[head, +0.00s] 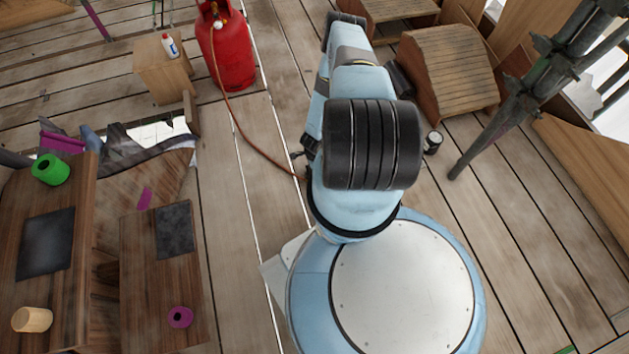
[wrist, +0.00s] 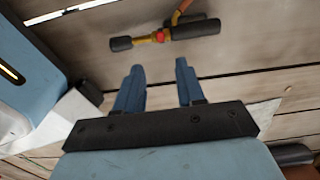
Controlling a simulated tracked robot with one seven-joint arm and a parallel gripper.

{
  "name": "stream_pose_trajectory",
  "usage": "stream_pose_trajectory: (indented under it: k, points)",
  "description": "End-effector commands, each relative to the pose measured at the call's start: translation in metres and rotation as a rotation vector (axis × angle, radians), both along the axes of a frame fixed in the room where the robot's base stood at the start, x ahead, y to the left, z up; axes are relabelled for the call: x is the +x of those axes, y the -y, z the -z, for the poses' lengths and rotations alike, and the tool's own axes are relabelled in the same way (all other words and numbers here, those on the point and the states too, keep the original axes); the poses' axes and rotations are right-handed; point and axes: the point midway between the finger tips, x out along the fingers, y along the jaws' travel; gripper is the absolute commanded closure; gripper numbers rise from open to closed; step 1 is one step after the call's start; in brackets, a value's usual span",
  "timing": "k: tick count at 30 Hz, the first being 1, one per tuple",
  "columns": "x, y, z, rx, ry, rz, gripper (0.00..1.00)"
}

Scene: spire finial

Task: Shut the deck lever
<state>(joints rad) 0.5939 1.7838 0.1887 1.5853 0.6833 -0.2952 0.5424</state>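In the wrist view, a fitting (wrist: 160,37) with a brass-coloured body, a red knob and black ends lies on the deck boards, beyond my fingertips. An orange-brown hose joins it at the top. I cannot tell for sure whether this fitting is the deck lever, or how the lever is set. My gripper (wrist: 158,67) points toward it with its two blue fingers apart and nothing between them. The fingers do not appear to touch the fitting. In the head view my own arm hides the gripper and the fitting.
A red gas cylinder (head: 228,50) stands at the upper left, its hose (head: 236,122) running toward my arm. A wooden block (head: 165,70) holds a small bottle. Dark wooden benches (head: 134,279) fill the left. A scaffold pole (head: 515,98) and a shingled wooden piece (head: 450,70) stand right.

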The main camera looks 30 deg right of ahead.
Motion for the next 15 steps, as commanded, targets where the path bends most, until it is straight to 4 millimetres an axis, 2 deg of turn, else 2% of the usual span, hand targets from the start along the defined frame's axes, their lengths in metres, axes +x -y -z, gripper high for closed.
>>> stream_pose_trajectory:
  k: [15]
  points:
    - [-0.001,-0.001,0.078,-0.001,0.0,-0.002,0.62]
